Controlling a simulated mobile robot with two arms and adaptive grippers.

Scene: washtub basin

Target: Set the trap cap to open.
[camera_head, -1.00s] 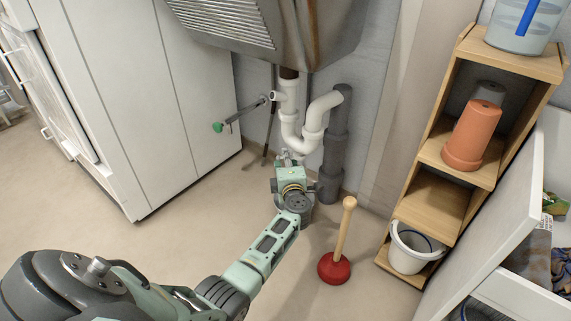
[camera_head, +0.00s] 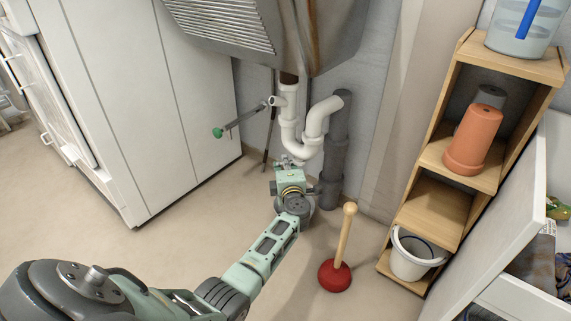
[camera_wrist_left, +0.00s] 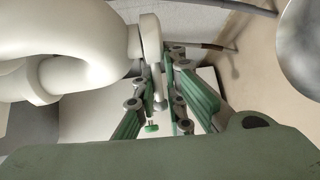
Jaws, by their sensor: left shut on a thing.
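The white drain trap (camera_head: 303,143) hangs below the metal basin, its U-bend near the middle of the head view. My left gripper (camera_head: 290,161) reaches up to the underside of this bend and hides most of what is there. In the left wrist view the trap's thick white pipe (camera_wrist_left: 85,50) fills the upper left. A flat white piece, apparently the trap cap (camera_wrist_left: 151,45), stands out from it. My left gripper's green-padded fingers (camera_wrist_left: 165,92) are closed on its lower end. The cap's exact turn cannot be told. My right gripper is not in view.
A grey vertical pipe (camera_head: 334,160) stands just right of the trap. A green-tipped rod (camera_head: 238,120) sticks out to its left. A plunger (camera_head: 336,274) stands on the floor near my left arm. A wooden shelf (camera_head: 433,205) is at right, a white cabinet (camera_head: 190,120) at left.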

